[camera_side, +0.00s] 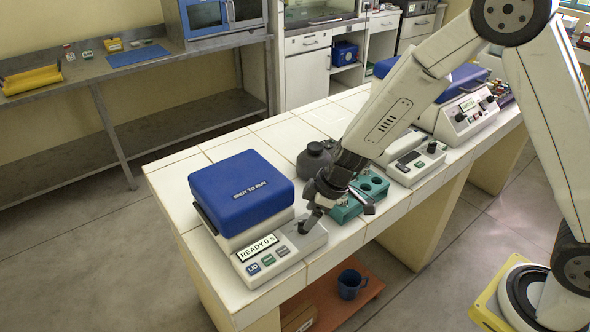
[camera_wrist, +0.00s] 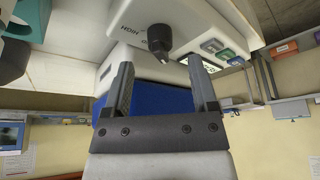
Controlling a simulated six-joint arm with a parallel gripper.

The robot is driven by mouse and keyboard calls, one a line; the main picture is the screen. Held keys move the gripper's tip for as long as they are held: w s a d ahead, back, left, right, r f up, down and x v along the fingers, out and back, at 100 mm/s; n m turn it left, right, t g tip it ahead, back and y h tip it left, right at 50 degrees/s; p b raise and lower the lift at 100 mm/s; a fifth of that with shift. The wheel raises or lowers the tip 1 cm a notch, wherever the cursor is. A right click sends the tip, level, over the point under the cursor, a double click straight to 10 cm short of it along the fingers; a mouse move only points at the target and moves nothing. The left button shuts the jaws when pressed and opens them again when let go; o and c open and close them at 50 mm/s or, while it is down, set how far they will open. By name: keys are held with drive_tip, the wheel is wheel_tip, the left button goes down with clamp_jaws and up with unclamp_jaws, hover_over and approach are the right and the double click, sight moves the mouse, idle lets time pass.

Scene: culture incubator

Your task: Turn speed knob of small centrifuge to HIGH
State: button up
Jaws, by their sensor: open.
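The small centrifuge (camera_side: 240,205) has a shut blue lid and a pale front panel with a display reading READY 0 s, at the near left of the bench. In the wrist view, its dark speed knob (camera_wrist: 158,40) stands on the pale panel, with a HIGH label (camera_wrist: 128,26) beside it, seen upside down. My gripper (camera_side: 338,216) is over the panel's right end in the side view. In the wrist view my gripper (camera_wrist: 161,62) is open, its fingers apart with the knob ahead, between and just beyond the tips. I cannot tell the knob's setting.
A teal rack (camera_side: 346,208) stands close to the right of the centrifuge, near my gripper. A dark round-topped vessel (camera_side: 314,160) stands behind it. A pale device (camera_side: 412,160) and a second blue-lidded machine (camera_side: 462,118) are farther right. The bench's front edge is close.

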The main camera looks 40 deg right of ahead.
sight(305, 221)
drive_tip(key=shift+x, duration=1.85)
clamp_jaws()
